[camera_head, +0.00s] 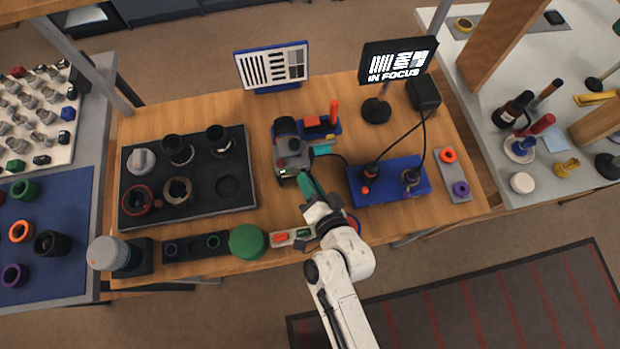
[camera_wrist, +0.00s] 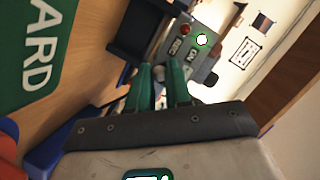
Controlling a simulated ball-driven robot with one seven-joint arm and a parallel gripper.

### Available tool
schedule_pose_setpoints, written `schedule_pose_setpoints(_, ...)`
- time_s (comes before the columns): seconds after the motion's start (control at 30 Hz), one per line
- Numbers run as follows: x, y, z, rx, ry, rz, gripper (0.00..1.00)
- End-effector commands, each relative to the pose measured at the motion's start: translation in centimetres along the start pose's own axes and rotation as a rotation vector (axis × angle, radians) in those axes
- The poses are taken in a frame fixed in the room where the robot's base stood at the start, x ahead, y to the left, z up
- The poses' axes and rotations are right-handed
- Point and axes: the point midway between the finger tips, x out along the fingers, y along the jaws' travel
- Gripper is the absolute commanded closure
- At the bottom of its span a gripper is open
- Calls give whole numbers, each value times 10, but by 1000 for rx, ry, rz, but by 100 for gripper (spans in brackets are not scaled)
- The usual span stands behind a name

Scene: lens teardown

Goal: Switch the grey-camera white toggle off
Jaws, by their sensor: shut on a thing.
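The grey camera (camera_head: 291,158) stands near the middle of the wooden table. Its grey panel (camera_wrist: 206,60) shows in the wrist view, with a red round button and a bright white-green round light. My gripper (camera_head: 303,178), with green fingers, reaches the near right side of the camera from the front. In the wrist view my gripper (camera_wrist: 161,78) has its fingers nearly together at the panel's lower left edge, closed on a small part. That part fits the white toggle, but the fingers hide most of it, so its position cannot be told.
A blue box (camera_head: 390,187) with cables stands right of the camera, below a screen reading IN FOCUS (camera_head: 398,60). A black tray (camera_head: 225,200) with lens parts lies to the left. A green round lid (camera_head: 247,242) sits near the front edge, close to my arm.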

Motion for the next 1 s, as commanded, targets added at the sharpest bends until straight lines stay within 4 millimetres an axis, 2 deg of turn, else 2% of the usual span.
schedule_pose_setpoints(0.03, -2, 6, 3, 10, 11, 22, 100)
schedule_pose_setpoints(0.33, -1, 1, 8, 30, 66, 62, 100)
schedule_pose_setpoints(1.0, -1, -2, 10, 28, 63, 59, 100)
